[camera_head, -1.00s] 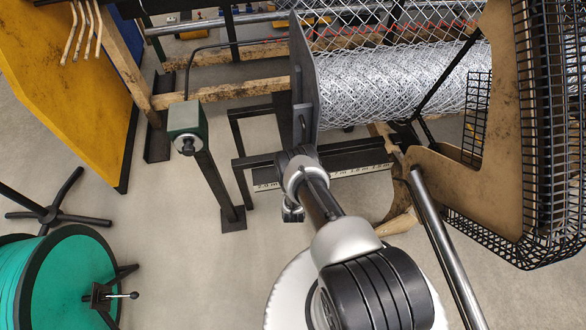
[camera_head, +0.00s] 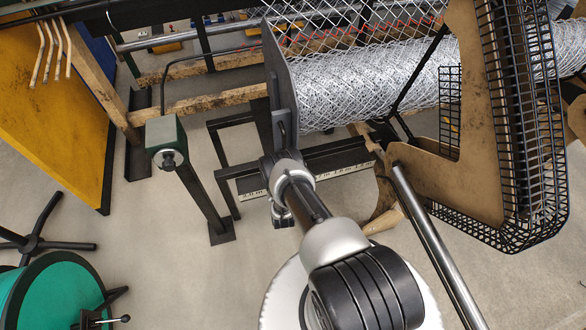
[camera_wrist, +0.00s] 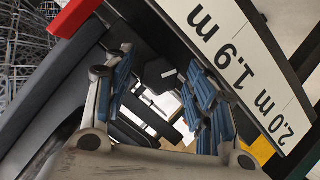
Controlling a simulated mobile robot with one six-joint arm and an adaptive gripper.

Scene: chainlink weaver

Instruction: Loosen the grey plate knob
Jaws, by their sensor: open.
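The grey plate (camera_head: 284,95) stands upright beside the wire mesh roll in the head view, with a slot low on its face. I cannot pick out its knob; my arm covers the area below the slot. My gripper shows in the wrist view (camera_wrist: 162,92), with its blue-padded fingers apart. A dark part (camera_wrist: 160,75) shows between or beyond the fingers; I cannot tell whether it is the knob. In the head view my gripper is mostly hidden behind my wrist.
A measuring scale (camera_wrist: 245,55) passes close to the fingers; it also shows in the head view (camera_head: 335,172). A green box on a post (camera_head: 165,137) stands left. The mesh roll (camera_head: 375,85) and black wire cage (camera_head: 520,130) lie right. Floor is clear at lower left centre.

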